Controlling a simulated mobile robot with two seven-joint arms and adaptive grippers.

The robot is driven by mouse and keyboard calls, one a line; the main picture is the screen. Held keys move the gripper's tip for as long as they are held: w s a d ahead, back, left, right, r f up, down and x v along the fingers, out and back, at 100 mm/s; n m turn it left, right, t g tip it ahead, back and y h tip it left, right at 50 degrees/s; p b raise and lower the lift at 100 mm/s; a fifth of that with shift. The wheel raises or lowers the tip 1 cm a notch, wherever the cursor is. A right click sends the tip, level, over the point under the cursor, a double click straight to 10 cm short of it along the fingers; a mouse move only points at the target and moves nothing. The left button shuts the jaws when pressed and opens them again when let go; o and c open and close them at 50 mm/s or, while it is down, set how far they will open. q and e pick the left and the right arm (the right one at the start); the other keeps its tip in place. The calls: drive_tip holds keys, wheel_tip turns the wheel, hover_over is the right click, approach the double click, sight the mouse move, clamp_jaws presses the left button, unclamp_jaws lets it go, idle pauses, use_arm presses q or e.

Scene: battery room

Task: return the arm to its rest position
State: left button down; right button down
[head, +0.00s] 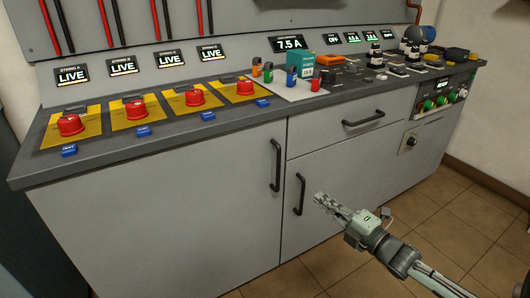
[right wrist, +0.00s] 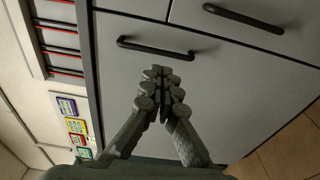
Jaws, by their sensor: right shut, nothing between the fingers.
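My right gripper (head: 322,200) is in front of the grey cabinet (head: 190,215), below the worktop and over the floor side. Its fingers are shut with nothing between them. The right wrist view shows the same shut fingers (right wrist: 160,72) pointing toward the cabinet front, close below a black bar handle in that picture. I cannot tell the exact gap to the cabinet. My left gripper and left arm are not in view.
Cabinet handles (head: 276,165) stick out near the right gripper. The worktop (head: 280,110) carries several red knobs on yellow plates (head: 71,126), coloured small parts and a teal box (head: 300,64). Tiled floor (head: 440,220) at the right is clear.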

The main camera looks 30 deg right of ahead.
drive_tip(key=s+a+f+m+g+h, duration=0.1)
drive_tip(key=s+a+f+m+g, duration=0.2)
drive_tip(key=f, duration=0.4)
drive_tip(key=s+a+f+m+g+h, duration=0.1)
drive_tip(key=s+f+m+g+h, duration=0.1)
drive_tip(key=f+m, duration=0.35)
drive_tip(key=s+a+f+m+g+h, duration=0.1)
drive_tip(key=s+a+f+m+g, duration=0.15)
drive_tip(key=f, duration=0.45)
drive_tip(key=s+a+f+m+g, duration=0.7)
drive_tip(key=s+a+f, duration=0.1)
drive_tip(key=s, duration=0.2)
drive_tip(key=shift+s+a, duration=0.2)
drive_tip(key=shift+s, duration=0.2)
